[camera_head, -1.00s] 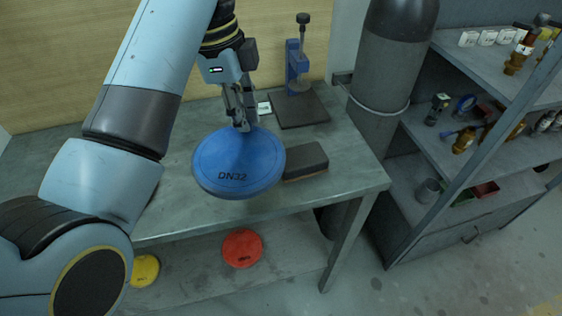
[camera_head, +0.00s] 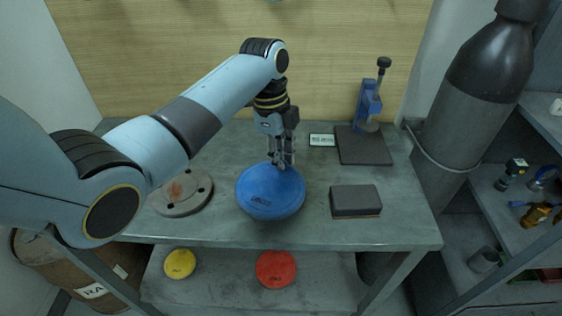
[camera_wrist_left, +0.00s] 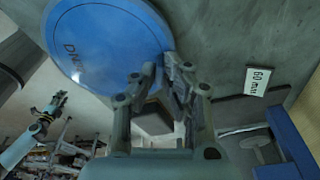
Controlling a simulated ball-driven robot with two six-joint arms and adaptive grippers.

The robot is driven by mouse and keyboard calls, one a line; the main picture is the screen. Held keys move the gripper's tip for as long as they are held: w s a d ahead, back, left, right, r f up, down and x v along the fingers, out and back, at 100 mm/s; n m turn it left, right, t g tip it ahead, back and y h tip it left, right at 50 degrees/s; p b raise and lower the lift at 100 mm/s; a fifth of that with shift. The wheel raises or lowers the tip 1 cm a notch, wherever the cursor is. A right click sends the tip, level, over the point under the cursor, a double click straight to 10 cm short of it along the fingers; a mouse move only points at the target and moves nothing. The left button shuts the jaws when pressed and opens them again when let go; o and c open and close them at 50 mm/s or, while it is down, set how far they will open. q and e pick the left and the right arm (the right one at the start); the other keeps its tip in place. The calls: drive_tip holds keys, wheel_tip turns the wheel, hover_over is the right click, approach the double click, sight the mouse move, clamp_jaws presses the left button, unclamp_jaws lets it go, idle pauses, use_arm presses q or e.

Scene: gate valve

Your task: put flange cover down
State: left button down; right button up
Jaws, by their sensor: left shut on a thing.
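The flange cover is a blue disc (camera_head: 270,195) with dark lettering on its face. My left gripper (camera_head: 282,162) is shut on its far edge in the head view. The cover is over the front middle of the grey workbench (camera_head: 230,236); I cannot tell whether it touches the top. In the left wrist view the cover (camera_wrist_left: 105,45) fills the upper left, lettered DN, beside the left fingers (camera_wrist_left: 155,85). My right gripper (camera_wrist_left: 57,103) shows small at the left of that view, away from the cover; its finger state is unclear.
A round grey flange (camera_head: 185,195) lies left of the cover. A dark block (camera_head: 355,201) is to the right, and a blue stand on a dark base (camera_head: 362,146) behind it. A yellow disc (camera_head: 180,263) and a red disc (camera_head: 276,269) lie on the lower shelf.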

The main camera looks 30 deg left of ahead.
use_arm(q)
wheel_tip(320, 180, down, 2)
drive_tip(key=shift+f, duration=0.1)
drive_tip(key=c, duration=1.4)
unclamp_jaws()
drive_tip(key=shift+c, duration=0.2)
wheel_tip(320, 180, up, 12)
drive_tip(key=a+b, duration=0.1)
drive_tip(key=shift+a, duration=0.4)
drive_tip(key=shift+s+f, duration=0.1)
drive_tip(key=shift+s, duration=0.05)
